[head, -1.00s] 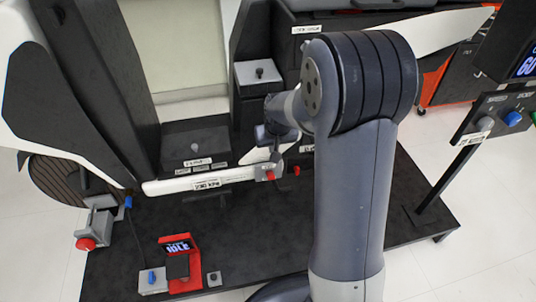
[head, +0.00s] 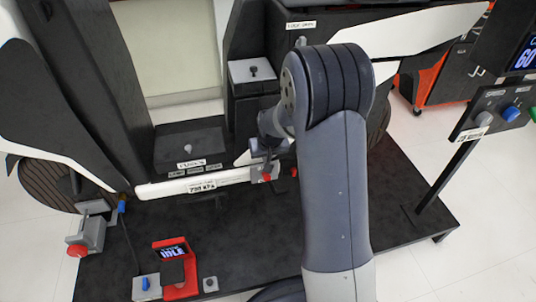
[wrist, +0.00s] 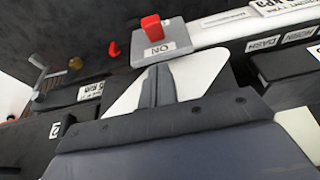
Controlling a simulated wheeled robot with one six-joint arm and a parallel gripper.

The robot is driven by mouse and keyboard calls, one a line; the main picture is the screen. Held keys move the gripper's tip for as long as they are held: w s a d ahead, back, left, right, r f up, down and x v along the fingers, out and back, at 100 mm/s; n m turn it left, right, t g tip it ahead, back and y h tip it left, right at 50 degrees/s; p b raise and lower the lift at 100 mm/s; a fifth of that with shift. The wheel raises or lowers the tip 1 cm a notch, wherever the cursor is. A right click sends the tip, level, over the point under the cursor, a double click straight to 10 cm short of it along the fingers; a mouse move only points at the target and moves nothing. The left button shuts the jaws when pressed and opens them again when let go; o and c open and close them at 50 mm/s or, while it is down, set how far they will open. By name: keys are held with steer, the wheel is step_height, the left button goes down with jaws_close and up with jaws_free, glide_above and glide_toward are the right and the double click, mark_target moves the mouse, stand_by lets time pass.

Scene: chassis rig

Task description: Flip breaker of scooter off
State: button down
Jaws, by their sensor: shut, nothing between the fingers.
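The scooter (head: 160,190) stands on a dark platform, its white lower rail facing me. The breaker is a red lever on a grey block (wrist: 165,46) at the end of that rail. The lever (wrist: 152,27) stands up beside the word ON in the wrist view. In the head view the breaker (head: 267,177) sits just below my gripper (head: 267,158), which partly blocks the area. My gripper's fingers are closed and empty in the wrist view (wrist: 155,72), pointing toward the breaker block. Whether they touch it I cannot tell.
A smaller red part (wrist: 113,49) and a brass valve (wrist: 75,63) are beside the breaker. A red stand with an IDLE screen (head: 174,270) is at the front left. A control post (head: 463,165) with knobs stands at the right. The platform's middle front (head: 250,240) is clear.

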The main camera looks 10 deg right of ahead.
steer(key=b, duration=0.1)
glide_above(267, 174)
steer(key=s, duration=0.1)
step_height(267, 174, down, 4)
steer(key=shift+a+f, duration=0.1)
steer(key=shift+f, duration=0.15)
steer(key=shift+s+f+b, duration=0.25)
steer(key=shift+f+b, duration=0.15)
steer(key=shift+f, duration=0.15)
steer(key=shift+f, duration=0.15)
